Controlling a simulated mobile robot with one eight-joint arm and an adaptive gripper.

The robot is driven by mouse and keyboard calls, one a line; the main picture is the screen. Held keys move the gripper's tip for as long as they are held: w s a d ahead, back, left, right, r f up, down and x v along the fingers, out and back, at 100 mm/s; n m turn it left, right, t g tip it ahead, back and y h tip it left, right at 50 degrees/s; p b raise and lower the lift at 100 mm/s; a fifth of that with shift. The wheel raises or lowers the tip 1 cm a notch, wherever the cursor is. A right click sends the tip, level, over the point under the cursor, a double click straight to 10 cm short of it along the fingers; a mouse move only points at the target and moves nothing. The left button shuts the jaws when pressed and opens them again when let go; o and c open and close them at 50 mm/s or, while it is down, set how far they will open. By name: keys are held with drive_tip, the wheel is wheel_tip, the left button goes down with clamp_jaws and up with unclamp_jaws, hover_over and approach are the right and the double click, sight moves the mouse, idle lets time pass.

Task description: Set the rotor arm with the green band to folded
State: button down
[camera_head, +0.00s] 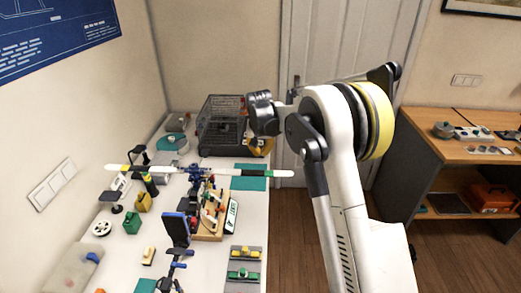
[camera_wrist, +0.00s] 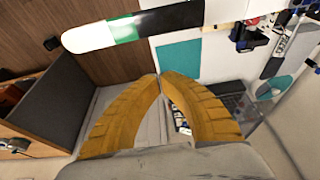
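The rotor hub (camera_head: 195,172) stands on the white table, with thin arms stretched out left and right in the head view. The right arm carries a green band (camera_head: 268,173) near its white tip. In the wrist view the green-banded arm (camera_wrist: 100,35) crosses the top left, with white, green and black sections. My gripper (camera_wrist: 160,77) has its two orange fingers curved together, tips touching or nearly so, with nothing between them. The fingers appear in the head view (camera_head: 261,147) just above and behind the banded arm. They look apart from it.
A dark wire cage (camera_head: 220,125) stands at the back of the table. A wooden tray (camera_head: 210,225) with small parts lies below the rotor. A wooden desk (camera_head: 470,125) stands right.

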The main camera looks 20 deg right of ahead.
sight(253, 173)
drive_tip(key=f, duration=0.1)
drive_tip(key=s+f, duration=0.1)
drive_tip(key=f, duration=0.1)
drive_tip(key=s+f+b, duration=0.1)
drive_tip(key=shift+s+a+f, duration=0.1)
drive_tip(key=shift+a+f, duration=0.25)
drive_tip(key=shift+s, duration=0.15)
